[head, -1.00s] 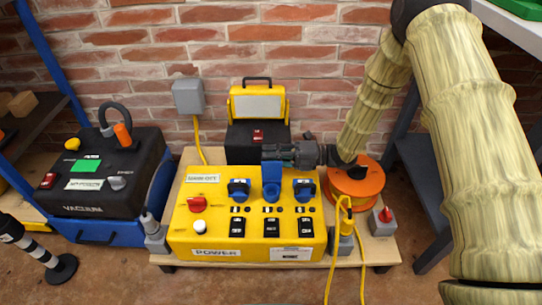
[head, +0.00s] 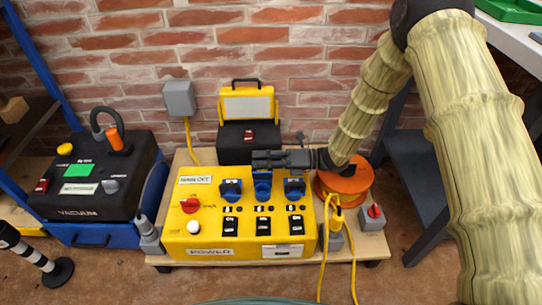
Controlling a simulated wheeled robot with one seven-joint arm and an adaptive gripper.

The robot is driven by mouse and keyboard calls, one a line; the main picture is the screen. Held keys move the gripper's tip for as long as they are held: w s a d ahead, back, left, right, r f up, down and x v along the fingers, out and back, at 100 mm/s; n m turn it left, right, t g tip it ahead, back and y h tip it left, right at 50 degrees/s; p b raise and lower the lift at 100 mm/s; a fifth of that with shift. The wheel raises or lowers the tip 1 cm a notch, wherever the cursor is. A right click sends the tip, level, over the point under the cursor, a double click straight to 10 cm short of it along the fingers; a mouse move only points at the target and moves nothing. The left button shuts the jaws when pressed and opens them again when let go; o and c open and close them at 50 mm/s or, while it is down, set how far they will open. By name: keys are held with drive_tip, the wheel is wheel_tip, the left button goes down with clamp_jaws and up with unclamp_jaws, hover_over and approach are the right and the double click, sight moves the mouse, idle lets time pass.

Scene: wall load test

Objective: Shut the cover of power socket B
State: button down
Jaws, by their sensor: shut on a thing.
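The yellow power box (head: 205,222) stands on a low wooden board, with three blue sockets in a row on its top. The middle socket's blue cover (head: 263,187) stands raised. The left socket (head: 231,190) and right socket (head: 294,188) also show blue covers. The socket letters are too small to read; the middle one is probably B. My gripper (head: 262,160) reaches in from the right, its dark fingers shut at the top of the middle cover. The fingers hide the cover's upper edge and the exact contact.
A red rotary switch (head: 191,205) and white button (head: 194,227) sit on the box's left. Behind stands a black and yellow case (head: 248,140).

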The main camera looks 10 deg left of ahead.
drive_tip(key=shift+s+d+f+n, duration=0.2)
drive_tip(key=shift+s+n, duration=0.1)
drive_tip(key=shift+n, duration=0.3)
drive_tip(key=c, duration=1.5)
unclamp_jaws()
drive_tip(key=shift+f, duration=0.1)
drive_tip(key=shift+o, duration=0.2)
drive_tip(key=shift+r, duration=0.2)
drive_tip(key=w+d, duration=0.2)
drive_tip(key=d, duration=0.9)
drive_tip(key=shift+d, duration=0.4)
